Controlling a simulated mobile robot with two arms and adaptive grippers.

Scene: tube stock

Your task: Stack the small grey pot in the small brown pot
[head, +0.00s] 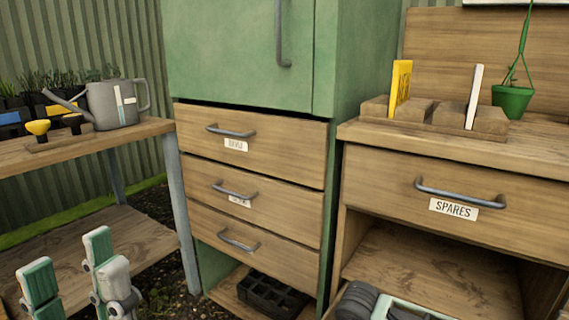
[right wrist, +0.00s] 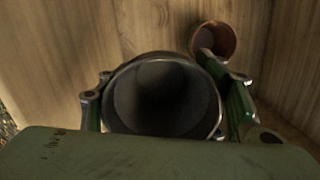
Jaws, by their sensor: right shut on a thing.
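The small grey pot (right wrist: 160,95) fills the middle of the right wrist view, its dark round mouth facing the camera. My right gripper (right wrist: 165,103) is shut on it, with a finger on each side. The small brown pot (right wrist: 215,40) shows just beyond the right finger, on a wooden surface, its mouth also towards the camera. The grey pot is beside it in the picture, not inside it; the gap between them is hard to judge. My left gripper (head: 70,265) is open and empty at the lower left of the head view. Neither pot shows in the head view.
A green cabinet (head: 240,55) stands over wooden drawers (head: 265,145). The right bench (head: 540,135) has a SPARES drawer (head: 500,190) and holds a green hanging pot (head: 513,98). A watering can (head: 115,103) stands on the left bench. A black tray (head: 270,295) lies low down.

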